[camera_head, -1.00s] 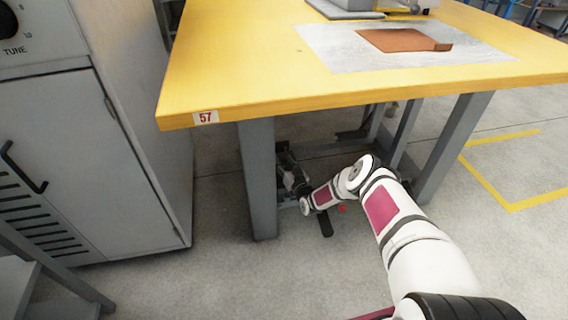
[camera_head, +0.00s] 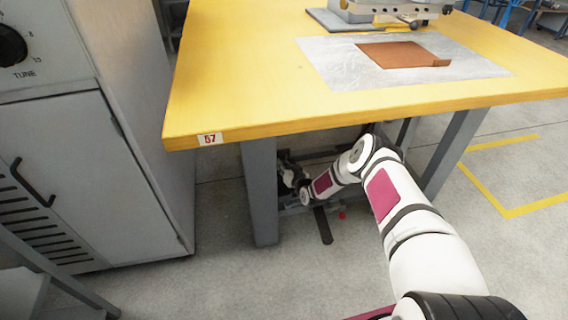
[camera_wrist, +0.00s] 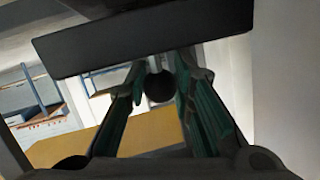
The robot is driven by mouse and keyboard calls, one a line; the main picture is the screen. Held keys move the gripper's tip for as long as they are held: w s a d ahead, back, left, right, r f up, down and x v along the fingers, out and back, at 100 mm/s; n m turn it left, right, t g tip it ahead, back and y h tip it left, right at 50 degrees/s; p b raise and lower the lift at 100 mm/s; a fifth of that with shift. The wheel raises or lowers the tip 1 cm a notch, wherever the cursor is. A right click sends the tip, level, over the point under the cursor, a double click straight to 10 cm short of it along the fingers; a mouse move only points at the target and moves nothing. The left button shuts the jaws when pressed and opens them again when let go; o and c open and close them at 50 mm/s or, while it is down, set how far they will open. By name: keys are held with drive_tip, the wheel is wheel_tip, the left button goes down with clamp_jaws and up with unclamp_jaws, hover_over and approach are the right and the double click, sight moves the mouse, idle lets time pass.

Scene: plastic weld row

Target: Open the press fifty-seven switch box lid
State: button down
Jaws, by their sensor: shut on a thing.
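The press table (camera_head: 250,70) has a yellow top and a tag (camera_head: 209,139) reading 57. My gripper (camera_head: 288,170) is under its top, beside the front left leg, small and partly hidden in shadow. In the wrist view my gripper (camera_wrist: 159,72) has its green-padded fingers on both sides of a dark round knob (camera_wrist: 159,88) and is shut on it. A wide dark panel (camera_wrist: 140,38) lies just beyond the fingertips; it may be the switch box lid, but I cannot tell how far it is open. The box itself is not clear in the head view.
A grey cabinet (camera_head: 95,170) with a black handle stands left of the table. The grey front left leg (camera_head: 262,195) is close to my gripper. A dark strip (camera_head: 323,226) and a small red part (camera_head: 342,214) are low under the table. The floor in front is clear.

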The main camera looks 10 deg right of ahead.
drive_tip(key=shift+w+r, duration=0.15)
drive_tip(key=shift+r, duration=0.15)
drive_tip(key=shift+w+r, duration=0.1)
drive_tip(key=c, duration=1.4)
unclamp_jaws()
drive_tip(key=shift+o, duration=0.2)
